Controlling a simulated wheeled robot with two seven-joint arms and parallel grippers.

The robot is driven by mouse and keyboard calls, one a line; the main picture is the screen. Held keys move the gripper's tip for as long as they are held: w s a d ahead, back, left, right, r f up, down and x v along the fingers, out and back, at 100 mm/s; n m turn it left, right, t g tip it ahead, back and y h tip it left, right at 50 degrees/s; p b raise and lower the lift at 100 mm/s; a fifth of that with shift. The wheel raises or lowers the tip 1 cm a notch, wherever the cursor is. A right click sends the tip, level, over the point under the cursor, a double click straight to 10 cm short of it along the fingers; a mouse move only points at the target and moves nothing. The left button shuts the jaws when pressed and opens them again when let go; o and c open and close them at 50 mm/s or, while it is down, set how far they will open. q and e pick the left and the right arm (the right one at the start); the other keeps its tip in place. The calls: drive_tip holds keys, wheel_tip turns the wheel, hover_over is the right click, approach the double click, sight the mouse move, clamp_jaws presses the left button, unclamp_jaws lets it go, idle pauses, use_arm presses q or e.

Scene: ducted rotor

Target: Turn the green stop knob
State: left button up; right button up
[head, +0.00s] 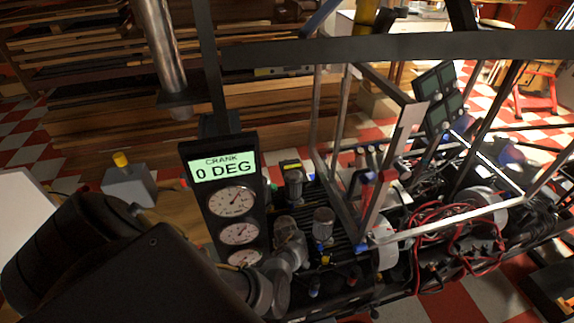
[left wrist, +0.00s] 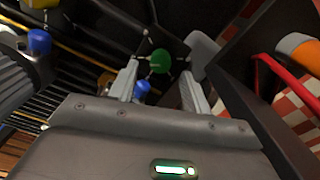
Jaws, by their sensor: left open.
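The green stop knob (left wrist: 159,61) shows in the left wrist view as a small round green knob with pale prongs around it, on a dark plate. My left gripper (left wrist: 158,72) is open, with its two pale fingers apart on either side of the knob in the picture. The gap between the fingers looks empty, and I cannot tell whether the fingertips are level with the knob. In the head view I cannot clearly make out the knob, and my own arm covers the lower left. My right gripper is not in view.
A panel (head: 190,151) reads CRANK 0 DEG, above round gauges (head: 232,201). A blue knob (left wrist: 39,41) and another blue part (left wrist: 142,88) are near my fingers. A metal frame (head: 404,140), red cables (head: 428,222) and a grey box with a yellow button (head: 121,159) stand around.

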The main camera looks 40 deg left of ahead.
use_arm(q)
wheel_tip(320, 180, up, 8)
drive_tip(key=p, duration=0.2)
drive_tip(key=shift+f, duration=0.15)
idle(0.4)
